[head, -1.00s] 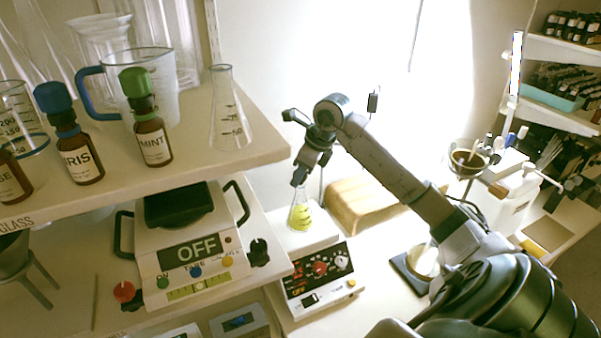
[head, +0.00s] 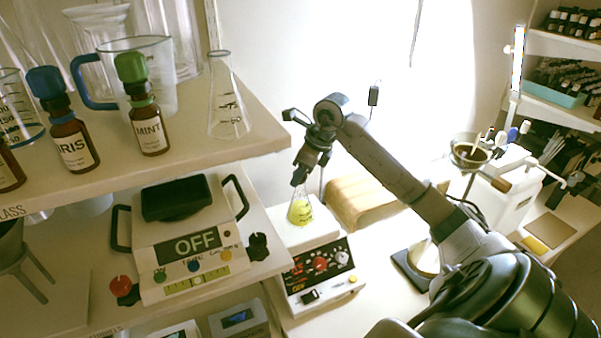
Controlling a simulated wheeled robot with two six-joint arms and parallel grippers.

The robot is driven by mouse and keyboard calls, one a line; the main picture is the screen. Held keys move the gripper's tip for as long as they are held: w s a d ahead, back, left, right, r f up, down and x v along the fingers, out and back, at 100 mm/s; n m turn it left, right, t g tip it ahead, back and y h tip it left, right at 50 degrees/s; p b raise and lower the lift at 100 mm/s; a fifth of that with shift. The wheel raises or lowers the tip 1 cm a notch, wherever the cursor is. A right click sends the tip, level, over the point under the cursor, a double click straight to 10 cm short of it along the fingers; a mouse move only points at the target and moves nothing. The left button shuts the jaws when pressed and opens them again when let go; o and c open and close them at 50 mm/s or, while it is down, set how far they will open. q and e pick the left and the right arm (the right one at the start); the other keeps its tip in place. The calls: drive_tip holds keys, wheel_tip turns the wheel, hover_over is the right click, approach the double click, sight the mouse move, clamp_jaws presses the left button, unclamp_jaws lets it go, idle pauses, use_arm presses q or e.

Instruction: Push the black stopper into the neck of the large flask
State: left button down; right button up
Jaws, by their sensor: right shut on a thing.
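A conical flask (head: 300,211) with yellow liquid stands upright on the white stirrer plate (head: 280,236), mid-view. My right gripper (head: 299,178) points down directly above its neck and is shut. The dark piece at its tips appears to be the black stopper, mostly hidden by the fingers. It is at or just over the flask's mouth; I cannot tell how far in it sits. Another clear, empty conical flask (head: 227,105) stands on the upper shelf, without a stopper. My left gripper is not in view.
The upper shelf (head: 215,150) on the left holds brown bottles, including the MINT bottle (head: 150,132), and a measuring jug (head: 160,75). A balance reading OFF (head: 195,245) stands below. A wooden block (head: 360,200) lies right of the flask. A tripod bowl (head: 466,153) stands farther right.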

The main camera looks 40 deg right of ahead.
drive_tip(key=o, duration=0.9)
drive_tip(key=shift+r+p, duration=2.15)
drive_tip(key=shift+r, duration=1.3)
drive_tip(key=shift+f, duration=0.1)
